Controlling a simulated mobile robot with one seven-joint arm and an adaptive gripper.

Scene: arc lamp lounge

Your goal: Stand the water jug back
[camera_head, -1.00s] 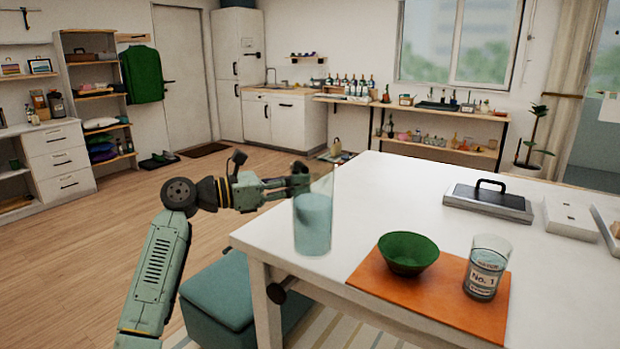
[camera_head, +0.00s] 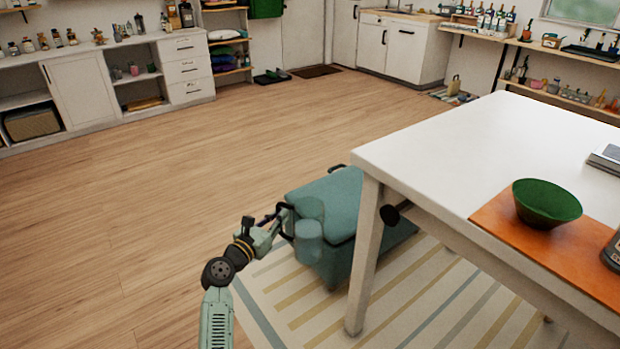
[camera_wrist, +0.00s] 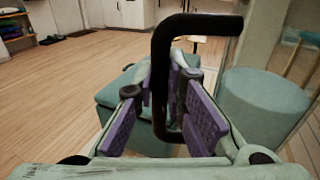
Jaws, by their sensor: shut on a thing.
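The water jug (camera_head: 308,230) is clear and holds teal water. It is in front of the teal ottoman in the head view, left of the white table (camera_head: 455,150) and below its top. It looks about upright. My gripper (camera_head: 282,222) is shut on the jug's black handle. In the wrist view, the handle (camera_wrist: 195,25) passes between the purple finger pads of my gripper (camera_wrist: 165,110), and the jug body with its water (camera_wrist: 262,105) is at the right. The jug's base is hard to tell from the ottoman behind it.
The teal ottoman (camera_head: 345,200) stands by the table leg (camera_head: 363,265) on a striped rug (camera_head: 290,310). An orange mat (camera_head: 490,222) on the table bears a green bowl (camera_head: 546,204) and a cup (camera_head: 612,252), cut off by the frame. Wooden floor (camera_head: 150,200) is clear at the left.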

